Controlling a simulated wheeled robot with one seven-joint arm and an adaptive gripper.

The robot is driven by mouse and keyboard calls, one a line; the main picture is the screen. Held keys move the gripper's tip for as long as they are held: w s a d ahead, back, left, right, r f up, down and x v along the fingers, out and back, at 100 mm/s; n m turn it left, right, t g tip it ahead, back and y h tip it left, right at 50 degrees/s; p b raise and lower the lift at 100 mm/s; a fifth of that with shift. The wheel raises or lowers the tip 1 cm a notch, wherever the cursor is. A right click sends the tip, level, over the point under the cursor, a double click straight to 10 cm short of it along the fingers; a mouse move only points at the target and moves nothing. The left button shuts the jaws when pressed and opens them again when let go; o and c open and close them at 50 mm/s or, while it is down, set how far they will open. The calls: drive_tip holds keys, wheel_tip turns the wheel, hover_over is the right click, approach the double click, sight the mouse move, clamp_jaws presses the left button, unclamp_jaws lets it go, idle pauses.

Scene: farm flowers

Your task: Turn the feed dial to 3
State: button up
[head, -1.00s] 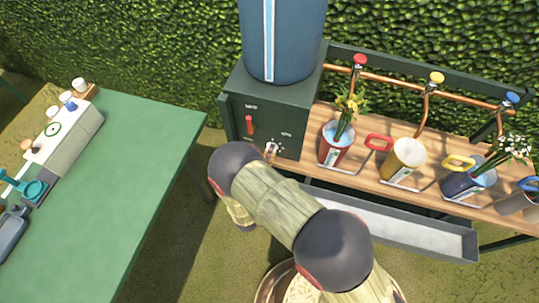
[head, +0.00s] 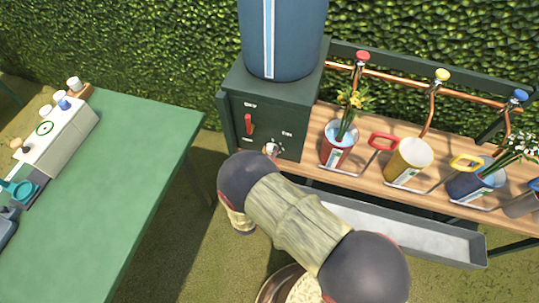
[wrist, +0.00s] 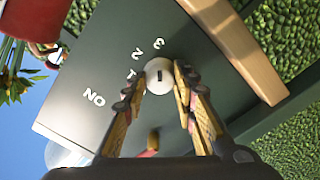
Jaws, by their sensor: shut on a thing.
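The feed dial (head: 271,149) is a small white knob low on the front of the dark green box (head: 280,115). In the wrist view the dial (wrist: 159,72) carries a short black mark, and the white figures 1, 2 and 3 curve around it. The mark runs roughly up and down in that picture; which figure it points to is unclear. My gripper (wrist: 160,90) has its fingers on both sides of the dial, shut on it. In the head view my arm hides most of the gripper.
A red lever (head: 249,124) sits on the box, left of the dial. A blue tank (head: 283,40) stands on top. A wooden bench (head: 370,165) with flower buckets and taps is at right. A green table (head: 110,190) is at left.

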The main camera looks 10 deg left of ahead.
idle(0.4)
drive_tip(key=o, duration=1.2)
drive_tip(key=shift+c, duration=0.2)
drive_tip(key=s, duration=1.2)
drive_tip(key=shift+a, duration=0.45)
drive_tip(key=shift+w, duration=0.1)
